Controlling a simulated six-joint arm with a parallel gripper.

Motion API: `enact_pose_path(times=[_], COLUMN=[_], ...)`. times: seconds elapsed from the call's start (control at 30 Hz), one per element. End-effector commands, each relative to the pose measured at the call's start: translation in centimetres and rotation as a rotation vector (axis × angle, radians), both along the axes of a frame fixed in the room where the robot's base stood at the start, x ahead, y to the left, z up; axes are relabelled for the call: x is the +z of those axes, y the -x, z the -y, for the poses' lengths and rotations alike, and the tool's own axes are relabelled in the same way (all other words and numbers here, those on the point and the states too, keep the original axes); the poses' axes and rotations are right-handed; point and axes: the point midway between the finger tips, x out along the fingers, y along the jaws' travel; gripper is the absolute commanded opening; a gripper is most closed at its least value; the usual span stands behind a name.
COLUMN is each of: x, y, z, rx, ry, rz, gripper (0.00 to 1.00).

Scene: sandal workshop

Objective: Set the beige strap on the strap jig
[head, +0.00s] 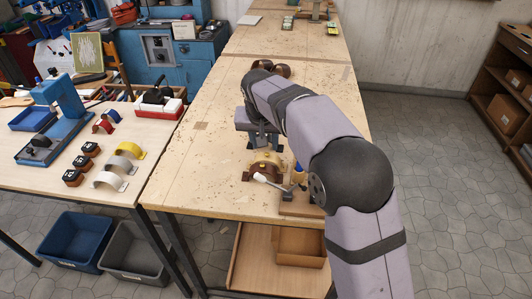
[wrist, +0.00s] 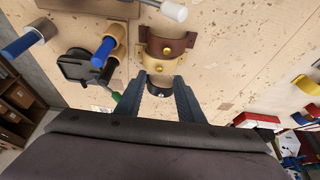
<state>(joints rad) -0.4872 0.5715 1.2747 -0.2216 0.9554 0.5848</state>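The beige strap (wrist: 165,72), a curved band with a gold stud, lies directly against a brown arched piece (wrist: 166,46) with a similar stud. In the head view the beige strap (head: 269,157) shows just behind the brown arch (head: 263,171). I cannot tell which part is the strap jig or whether the strap is seated. My gripper (wrist: 164,82) has its fingers apart, tips at the strap's edge. A small black round part (wrist: 159,90) shows between the fingers. In the head view my gripper (head: 262,140) is partly hidden by my arm.
A blue-handled tool (wrist: 104,51) in a tan holder and a black clamp-like tool (wrist: 82,68) stand close by. The bench is clear to the left. More coloured straps (head: 130,150) lie on the left table.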

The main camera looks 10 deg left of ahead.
Motion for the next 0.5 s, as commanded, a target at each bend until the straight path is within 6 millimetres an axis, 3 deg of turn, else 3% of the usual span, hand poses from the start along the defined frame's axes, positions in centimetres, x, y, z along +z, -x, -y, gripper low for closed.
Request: enact_pose_path(times=[0.33, 0.5], x=[-0.2, -0.8], y=[0.1, 0.6], z=[-0.5, -4.1], rx=[0.011, 0.096], ry=[-0.013, -0.107], rz=[0.001, 0.012], gripper=[0.35, 0.35])
